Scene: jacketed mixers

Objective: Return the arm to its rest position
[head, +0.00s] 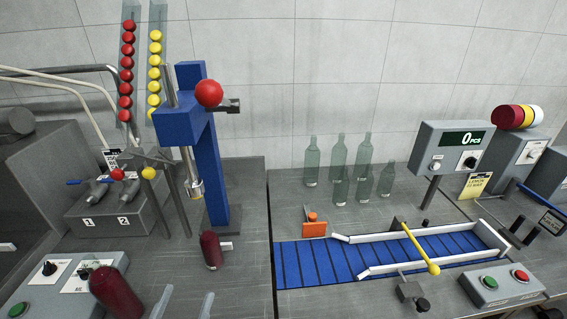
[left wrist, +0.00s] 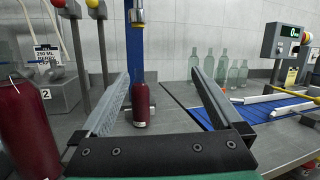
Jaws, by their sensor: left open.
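My left gripper (head: 184,304) shows at the bottom edge of the head view, only its two pale fingertips in frame. It is open and empty; its spread fingers also show in the left wrist view (left wrist: 160,98). A dark red filled bottle (head: 211,250) stands upright at the foot of the blue press, beyond the fingertips and apart from them. In the left wrist view this bottle (left wrist: 141,105) appears between the fingers, farther off. A second dark red bottle (head: 116,293) is near, left of the gripper, and large in the left wrist view (left wrist: 30,125). My right gripper is not in view.
The blue press (head: 208,165) with a red ball knob (head: 209,93) rises behind the bottle. Taps (head: 90,190) and a switch box (head: 65,282) are at left. A blue conveyor (head: 330,262), several empty bottles (head: 338,160) and a counter box (head: 452,150) are at right.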

